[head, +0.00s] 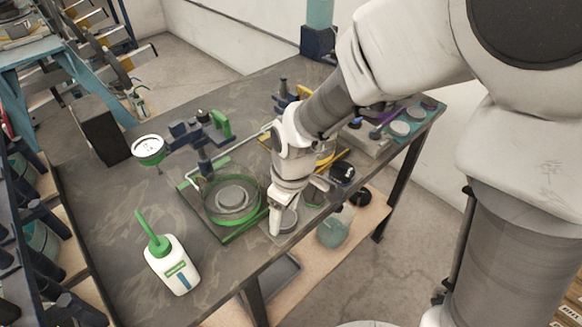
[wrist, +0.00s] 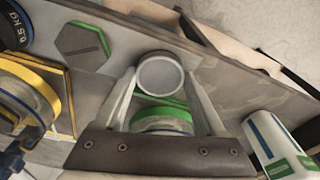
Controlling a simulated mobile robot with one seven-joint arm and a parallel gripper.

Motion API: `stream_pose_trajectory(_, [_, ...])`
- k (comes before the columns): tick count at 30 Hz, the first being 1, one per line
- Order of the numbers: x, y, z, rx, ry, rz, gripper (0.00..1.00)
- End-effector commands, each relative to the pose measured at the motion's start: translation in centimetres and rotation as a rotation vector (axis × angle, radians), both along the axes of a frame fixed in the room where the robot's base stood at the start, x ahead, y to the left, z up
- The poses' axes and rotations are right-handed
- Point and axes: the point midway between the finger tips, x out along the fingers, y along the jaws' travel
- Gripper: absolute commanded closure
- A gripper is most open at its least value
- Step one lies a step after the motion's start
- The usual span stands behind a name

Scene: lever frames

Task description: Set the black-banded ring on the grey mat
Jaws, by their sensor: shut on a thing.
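My gripper (head: 283,212) is near the table's front edge, pointing down. In the head view the ring (head: 289,221) shows only partly beside the fingers.
A green-rimmed round dish (head: 232,199) on a green base stands close left of my gripper. A white bottle with a green spout (head: 172,262) stands front left. A dial gauge (head: 149,148) is behind it. Dark round pieces (head: 342,173) lie to the right.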

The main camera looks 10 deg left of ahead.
Motion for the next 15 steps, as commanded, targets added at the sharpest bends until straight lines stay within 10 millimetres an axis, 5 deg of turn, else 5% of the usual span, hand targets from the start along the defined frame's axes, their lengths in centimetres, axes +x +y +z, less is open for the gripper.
stream_pose_trajectory(10, [0.03,0.00,-0.44,0.000,-0.001,0.000,0.96])
stream_pose_trajectory(11, [0.03,-0.01,-0.30,0.001,0.000,0.000,0.23])
stream_pose_trajectory(15, [0.02,-0.02,-0.27,0.000,0.000,0.000,0.00])
